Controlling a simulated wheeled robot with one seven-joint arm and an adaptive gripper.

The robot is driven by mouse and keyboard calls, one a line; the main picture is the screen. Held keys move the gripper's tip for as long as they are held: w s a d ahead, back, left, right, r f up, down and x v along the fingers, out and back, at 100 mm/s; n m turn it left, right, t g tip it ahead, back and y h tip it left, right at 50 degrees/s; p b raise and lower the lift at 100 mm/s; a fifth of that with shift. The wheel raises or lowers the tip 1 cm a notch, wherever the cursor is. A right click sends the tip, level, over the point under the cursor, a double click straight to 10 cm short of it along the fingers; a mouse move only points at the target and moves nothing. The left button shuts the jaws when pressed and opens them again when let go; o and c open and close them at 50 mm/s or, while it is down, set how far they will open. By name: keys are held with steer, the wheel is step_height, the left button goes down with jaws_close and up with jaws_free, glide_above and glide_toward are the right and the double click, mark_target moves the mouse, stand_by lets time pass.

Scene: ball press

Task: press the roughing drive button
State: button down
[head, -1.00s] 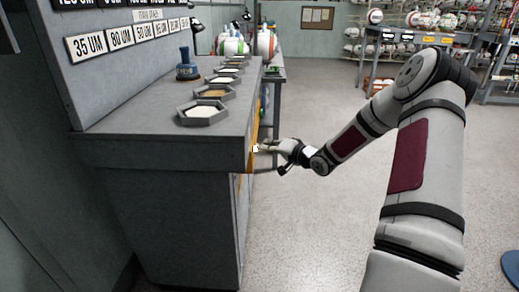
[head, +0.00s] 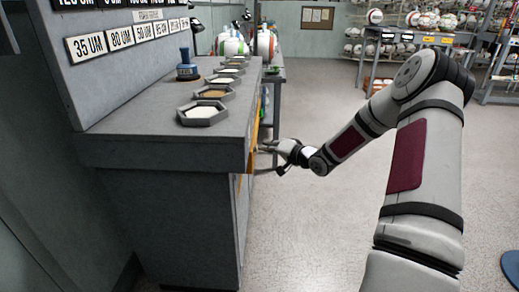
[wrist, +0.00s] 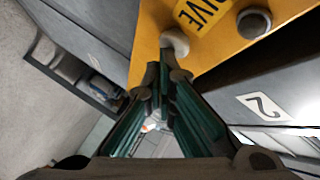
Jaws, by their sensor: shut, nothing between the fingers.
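My gripper (wrist: 166,76) is shut and empty. Its fingertips are at the yellow panel (wrist: 215,42), close below a pale round button (wrist: 174,41); I cannot tell whether they touch it. A grey round button (wrist: 254,22) sits farther right on the panel. A black-lettered label (wrist: 201,12) between them shows only "IVE"; the rest is cut off. In the head view my gripper (head: 268,146) is beside the bench's right face, where the yellow panel shows only as a thin edge (head: 253,142) and the buttons are hidden.
The grey bench (head: 160,150) carries several hexagonal trays (head: 203,113) and a blue-handled object (head: 187,70). A drawer front marked "2" (wrist: 264,106) lies right of my fingers. Open floor (head: 310,230) lies right of the bench; ball racks stand behind.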

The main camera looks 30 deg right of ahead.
steer(key=shift+w+a, duration=0.15)
steer(key=shift+a, duration=0.1)
steer(key=shift+s+d+r+p, duration=0.1)
steer(key=shift+s+d+p, duration=0.1)
steer(key=shift+p, duration=0.35)
steer(key=s+d+p, duration=0.3)
steer(key=d, duration=0.2)
steer(key=shift+s, duration=0.2)
stand_by(0.4)
stand_by(0.4)
